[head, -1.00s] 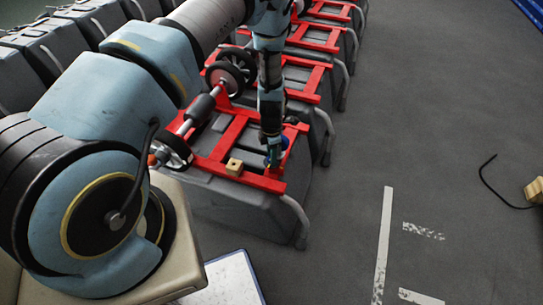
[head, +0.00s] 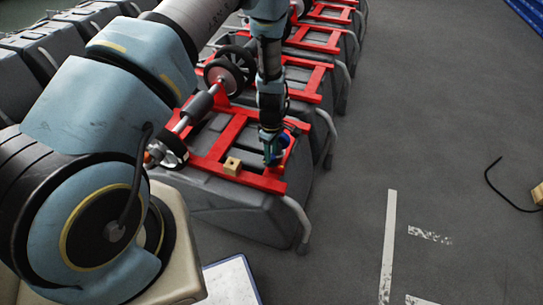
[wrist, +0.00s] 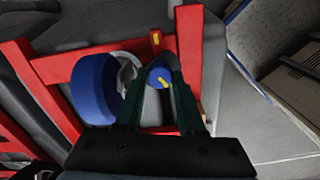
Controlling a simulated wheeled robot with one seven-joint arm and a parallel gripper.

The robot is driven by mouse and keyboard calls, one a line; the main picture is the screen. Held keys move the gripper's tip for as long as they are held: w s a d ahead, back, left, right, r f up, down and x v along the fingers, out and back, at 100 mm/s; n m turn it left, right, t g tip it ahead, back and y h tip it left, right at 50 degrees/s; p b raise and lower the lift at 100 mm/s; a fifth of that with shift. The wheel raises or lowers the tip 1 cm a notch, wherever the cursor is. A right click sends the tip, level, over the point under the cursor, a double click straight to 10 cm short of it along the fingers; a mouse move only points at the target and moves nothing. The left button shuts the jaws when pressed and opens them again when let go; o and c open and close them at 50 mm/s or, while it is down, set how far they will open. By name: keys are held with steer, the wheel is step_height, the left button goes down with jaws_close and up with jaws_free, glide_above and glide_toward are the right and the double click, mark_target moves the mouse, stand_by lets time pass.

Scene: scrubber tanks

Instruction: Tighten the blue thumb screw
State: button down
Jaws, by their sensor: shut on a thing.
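The blue thumb screw (wrist: 158,77) shows in the wrist view between my fingertips. A yellow line on its head points to the lower right, and a yellow mark (wrist: 156,39) sits on the red frame (wrist: 188,60) above it. My gripper (wrist: 157,84) is shut on the screw head with its green fingers on either side. In the head view my gripper (head: 271,158) points down at the near right part of the red frame (head: 258,181); the screw is too small and covered to make out there.
A blue round part (wrist: 96,88) with a pale rim stands close left of my fingers. A small wooden block (head: 232,166) sits on the frame's near edge. A grey tank (head: 240,213) lies beneath. Floor to the right is open, with a black cable (head: 500,192).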

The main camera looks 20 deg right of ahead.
steer(key=m+b, duration=0.2)
steer(key=m, duration=0.3)
steer(key=shift+w+m, duration=0.1)
steer(key=shift+m, duration=0.2)
steer(key=m+b, duration=0.1)
steer(key=m, duration=0.4)
steer(key=m+b, duration=0.1)
steer(key=m, duration=0.5)
steer(key=shift+r, duration=0.1)
steer(key=m, duration=0.4)
steer(key=shift+b, duration=0.4)
steer(key=m, duration=0.5)
steer(key=shift+m, duration=0.4)
steer(key=m+p, duration=0.1)
steer(key=m, duration=0.4)
steer(key=shift+r, duration=0.1)
steer(key=m+p, duration=0.1)
steer(key=m, duration=0.4)
steer(key=shift+m+p, duration=0.3)
steer(key=shift+m, duration=0.1)
steer(key=shift+m+p, duration=0.8)
steer(key=shift+m, duration=1.8)
steer(key=shift+d, duration=0.1)
